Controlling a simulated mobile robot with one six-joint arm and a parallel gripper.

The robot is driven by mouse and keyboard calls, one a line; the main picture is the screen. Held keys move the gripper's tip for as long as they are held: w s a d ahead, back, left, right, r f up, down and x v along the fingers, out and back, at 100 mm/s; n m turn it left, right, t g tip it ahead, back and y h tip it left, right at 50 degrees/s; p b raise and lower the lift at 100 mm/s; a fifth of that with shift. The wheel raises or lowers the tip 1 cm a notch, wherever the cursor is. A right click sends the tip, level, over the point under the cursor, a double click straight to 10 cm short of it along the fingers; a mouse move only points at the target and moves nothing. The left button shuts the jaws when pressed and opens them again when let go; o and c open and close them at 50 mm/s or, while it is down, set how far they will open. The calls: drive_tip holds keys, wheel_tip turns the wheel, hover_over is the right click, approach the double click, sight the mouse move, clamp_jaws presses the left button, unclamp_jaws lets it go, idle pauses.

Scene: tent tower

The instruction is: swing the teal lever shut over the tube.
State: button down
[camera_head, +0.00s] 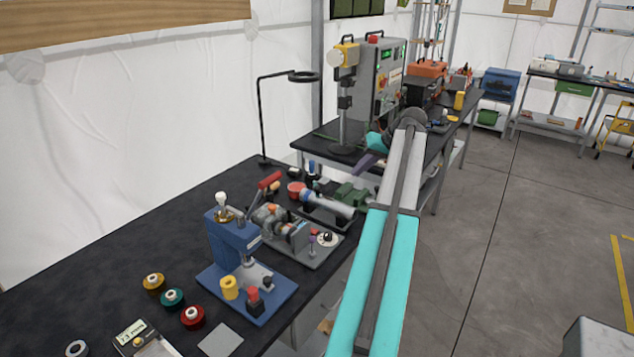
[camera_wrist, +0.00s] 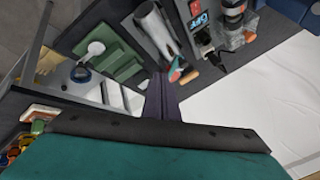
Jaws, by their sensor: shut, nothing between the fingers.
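My gripper (camera_head: 364,164) is shut and empty, its dark purple fingers pointing down-left above the bench's right end. In the wrist view its fingers (camera_wrist: 162,96) are together at centre. A silver-grey tube (camera_head: 332,204) lies tilted on the bench below and left of the fingers, apart from them. It seems to be the grey cylinder beyond the fingertips in the wrist view (camera_wrist: 154,28). A small teal piece (camera_wrist: 176,73) shows by the fingertips; I cannot tell whether it is the teal lever. No teal lever is clearly visible in the head view.
A green vise-like block (camera_head: 352,195) stands right of the tube. A grey machine (camera_head: 284,232) and a blue press (camera_head: 240,262) stand left of it. Several spools, including a red one (camera_head: 193,317), sit near the front.

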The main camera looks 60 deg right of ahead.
drive_tip(key=shift+w, duration=0.35)
drive_tip(key=shift+w, duration=0.15)
drive_tip(key=shift+f, duration=0.15)
drive_tip(key=p+x, duration=0.1)
drive_tip(key=x, duration=0.2)
drive_tip(key=w+a+p+x, duration=0.1)
drive_tip(key=p+x, duration=0.1)
drive_tip(key=x, duration=0.2)
drive_tip(key=a+r+p+x, duration=0.1)
drive_tip(key=x, duration=0.2)
drive_tip(key=shift+w+f+p, duration=0.2)
drive_tip(key=shift+w+p, duration=0.2)
drive_tip(key=shift+w+a+f, duration=0.15)
drive_tip(key=shift+w+a, duration=0.15)
drive_tip(key=shift+w, duration=0.2)
drive_tip(key=shift+s, duration=0.25)
